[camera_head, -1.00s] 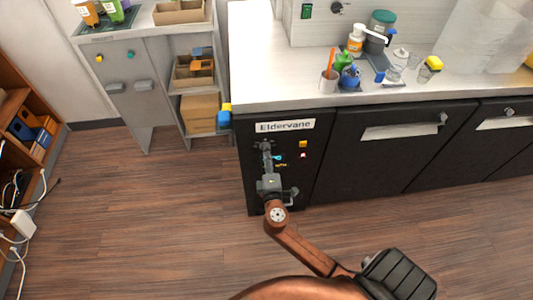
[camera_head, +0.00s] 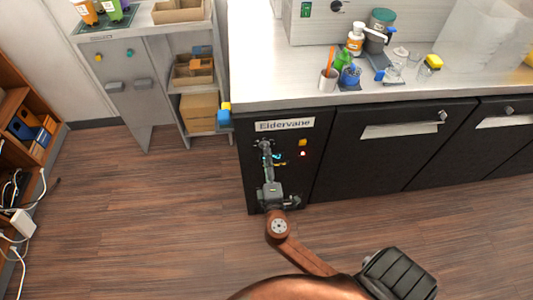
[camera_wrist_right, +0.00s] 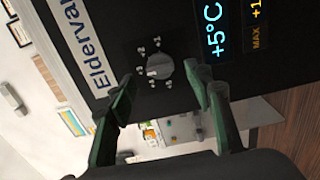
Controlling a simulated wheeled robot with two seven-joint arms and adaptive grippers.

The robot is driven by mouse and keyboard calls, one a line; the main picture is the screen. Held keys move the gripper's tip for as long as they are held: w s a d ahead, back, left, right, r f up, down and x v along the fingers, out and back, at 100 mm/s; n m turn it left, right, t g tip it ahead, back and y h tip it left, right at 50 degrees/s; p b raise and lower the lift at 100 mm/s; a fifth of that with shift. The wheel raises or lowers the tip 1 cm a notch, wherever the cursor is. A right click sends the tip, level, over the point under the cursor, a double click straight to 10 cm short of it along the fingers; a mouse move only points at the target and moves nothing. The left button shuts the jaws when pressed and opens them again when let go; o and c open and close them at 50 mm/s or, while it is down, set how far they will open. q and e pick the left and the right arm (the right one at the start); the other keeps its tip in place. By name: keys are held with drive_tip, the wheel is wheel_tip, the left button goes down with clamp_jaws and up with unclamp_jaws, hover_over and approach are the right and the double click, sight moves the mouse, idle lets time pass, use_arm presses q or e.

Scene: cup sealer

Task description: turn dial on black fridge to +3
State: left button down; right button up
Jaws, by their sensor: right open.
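The black fridge (camera_head: 262,190) with the "Eldervane" label (camera_head: 285,125) stands at the left end of the counter. A pale pointer mark shows on the dial's left side. A blue display (camera_wrist_right: 214,30) beside it reads +5°C. My right gripper (camera_wrist_right: 162,80) is open and empty, its two fingers on either side of the dial in this view; contact cannot be told. My left gripper is out of view.
The white counter (camera_head: 275,80) above carries a cup, bottles and glasses. A blue-and-yellow block (camera_head: 224,114) sits by the counter's left edge. A grey cabinet (camera_head: 120,75) with shelves stands to the left. The wooden floor in front is clear.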

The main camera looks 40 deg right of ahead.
drive_tip(key=v, duration=0.8)
